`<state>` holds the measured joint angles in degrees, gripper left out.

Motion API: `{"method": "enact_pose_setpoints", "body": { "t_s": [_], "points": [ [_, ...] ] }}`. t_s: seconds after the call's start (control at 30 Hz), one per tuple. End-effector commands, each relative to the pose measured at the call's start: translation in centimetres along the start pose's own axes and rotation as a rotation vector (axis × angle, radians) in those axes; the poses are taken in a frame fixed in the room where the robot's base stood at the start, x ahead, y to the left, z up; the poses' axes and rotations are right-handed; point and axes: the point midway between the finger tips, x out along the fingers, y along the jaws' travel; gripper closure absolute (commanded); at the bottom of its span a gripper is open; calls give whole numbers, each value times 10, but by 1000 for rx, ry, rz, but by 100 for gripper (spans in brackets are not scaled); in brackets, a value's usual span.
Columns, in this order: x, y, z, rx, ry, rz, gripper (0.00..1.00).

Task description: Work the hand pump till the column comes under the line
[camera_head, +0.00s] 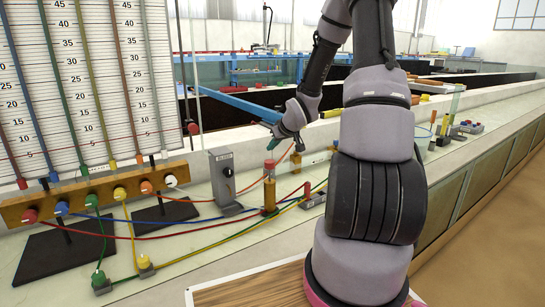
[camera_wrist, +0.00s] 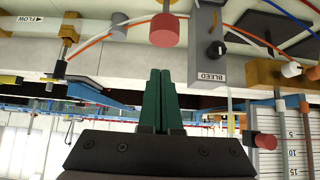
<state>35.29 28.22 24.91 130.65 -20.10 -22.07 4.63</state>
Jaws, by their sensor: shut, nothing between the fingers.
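The hand pump (camera_head: 269,194) appears to be the brass-coloured cylinder with a red knob (camera_head: 269,164) on top, standing on the bench right of the grey BLEED box. In the wrist view the red knob (camera_wrist: 165,31) hangs on a thin rod just beyond my fingertips. My gripper (camera_head: 298,146) is shut and empty, with dark green fingers. In the wrist view my gripper (camera_wrist: 166,72) is close below the knob with a gap between them. The scale board (camera_head: 75,90) with several coloured tubes stands at the left. I cannot tell which column or line is meant.
The BLEED box (camera_head: 222,182) stands close left of the pump. Coloured hoses (camera_head: 185,232) run across the bench from a brass manifold (camera_head: 100,195). A rod with a red knob (camera_head: 193,128) stands at the board's right side. A blue beam (camera_head: 240,103) lies behind.

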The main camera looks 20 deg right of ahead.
Motion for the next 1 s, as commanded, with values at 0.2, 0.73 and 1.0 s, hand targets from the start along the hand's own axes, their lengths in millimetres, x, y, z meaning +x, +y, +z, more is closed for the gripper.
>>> {"method": "enact_pose_setpoints", "body": {
  "t_s": [0.2, 0.73, 1.0],
  "points": [
    [22, 0, 23, 1, -3, -1, 100],
    [30, 0, 30, 0, -1, -1, 100],
    [59, -1, 60, 2, -3, -2, 100]
  ]
}}
